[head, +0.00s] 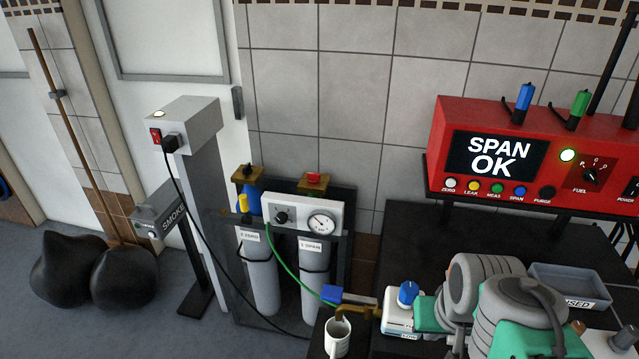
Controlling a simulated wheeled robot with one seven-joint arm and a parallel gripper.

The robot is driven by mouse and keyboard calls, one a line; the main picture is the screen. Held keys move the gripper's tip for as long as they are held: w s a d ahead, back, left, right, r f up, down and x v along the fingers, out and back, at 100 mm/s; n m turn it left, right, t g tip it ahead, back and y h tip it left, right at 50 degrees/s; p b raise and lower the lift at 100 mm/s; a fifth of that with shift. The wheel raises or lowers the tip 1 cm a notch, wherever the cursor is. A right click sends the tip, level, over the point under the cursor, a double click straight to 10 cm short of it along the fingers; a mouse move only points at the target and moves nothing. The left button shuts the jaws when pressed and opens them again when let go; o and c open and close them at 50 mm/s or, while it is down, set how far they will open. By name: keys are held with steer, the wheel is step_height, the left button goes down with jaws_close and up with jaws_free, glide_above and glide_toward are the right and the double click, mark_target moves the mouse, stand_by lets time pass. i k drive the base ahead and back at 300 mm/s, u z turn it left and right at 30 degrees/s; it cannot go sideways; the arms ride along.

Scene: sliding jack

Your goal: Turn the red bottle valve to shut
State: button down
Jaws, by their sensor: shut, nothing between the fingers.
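The red bottle valve (313,179) is a small red handle on a brass block, behind the top of the white gauge panel. It stands above the right-hand grey gas bottle (314,280), labelled SPAN. Whether the valve is open or shut is too small to tell. The left bottle (262,285) has its own brass block (247,174) with a dark top. The white panel (300,213) carries a black knob and a round gauge (321,223). My grey and green arm links fill the bottom right, well apart from the bottles. I cannot make out my gripper.
A grey post with a box (183,125) stands left of the bottles. A green hose (290,268) runs from the panel to a blue fitting beside a white mug (338,337). The red analyser (520,150) reads SPAN OK. Black bags (95,272) lie at left.

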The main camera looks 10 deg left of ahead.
mark_target(313, 178)
steer(key=k, duration=0.65)
steer(key=u, duration=0.65)
steer(key=i, duration=0.65)
steer(key=u, duration=0.95)
steer(key=i, duration=1.7)
steer(key=z, duration=1.05)
steer(key=i, duration=0.35)
steer(key=z, duration=0.2)
